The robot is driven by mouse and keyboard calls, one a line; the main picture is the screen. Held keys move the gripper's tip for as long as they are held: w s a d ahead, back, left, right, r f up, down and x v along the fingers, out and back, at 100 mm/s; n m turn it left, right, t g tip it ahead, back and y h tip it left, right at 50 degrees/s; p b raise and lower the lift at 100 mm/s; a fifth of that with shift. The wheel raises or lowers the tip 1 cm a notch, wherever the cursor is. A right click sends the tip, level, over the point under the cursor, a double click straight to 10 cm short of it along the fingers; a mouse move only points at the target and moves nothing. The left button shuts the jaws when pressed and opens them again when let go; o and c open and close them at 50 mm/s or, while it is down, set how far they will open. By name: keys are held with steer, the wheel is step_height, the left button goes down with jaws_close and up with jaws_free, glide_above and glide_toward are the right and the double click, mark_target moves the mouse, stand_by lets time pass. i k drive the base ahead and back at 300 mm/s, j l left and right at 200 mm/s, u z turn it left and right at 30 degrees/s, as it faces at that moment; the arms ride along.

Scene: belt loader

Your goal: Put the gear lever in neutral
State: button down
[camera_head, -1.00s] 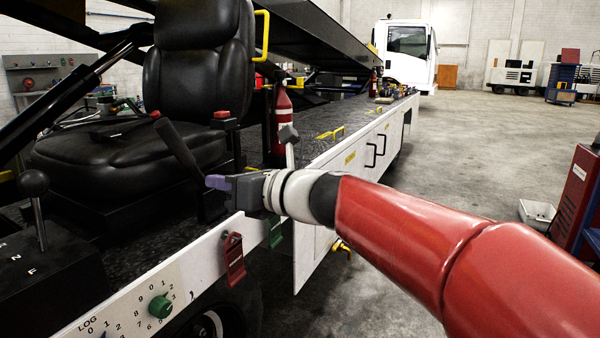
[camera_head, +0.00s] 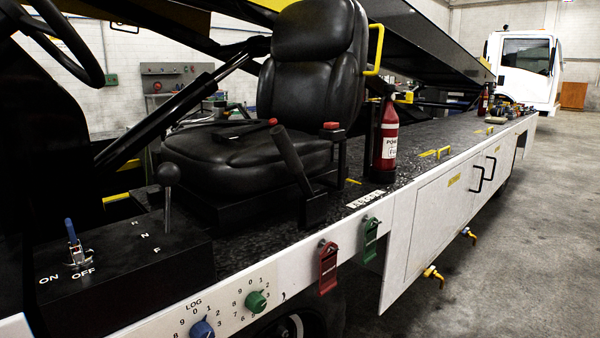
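The gear lever (camera_head: 167,176) has a round black knob on a thin metal shaft and rises from the black control box (camera_head: 120,285) at the left. White letters R, N and F (camera_head: 145,236) run diagonally toward the front beside its base. The lever stands nearly upright. Its foot lies to the right of the letters, but I cannot tell for certain which letter it lines up with. My gripper is not in this view, so its distance from the lever and its opening are not shown.
A toggle switch (camera_head: 73,240) marked ON and OFF shares the box. A slanted black lever (camera_head: 290,160) stands beside the black seat (camera_head: 310,75). Blue (camera_head: 202,328) and green (camera_head: 256,301) knobs and a red tag (camera_head: 328,268) are on the side panel. A steering wheel (camera_head: 62,38) hangs upper left.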

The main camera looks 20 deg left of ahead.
mark_target(168, 174)
steer(key=u, duration=1.95)
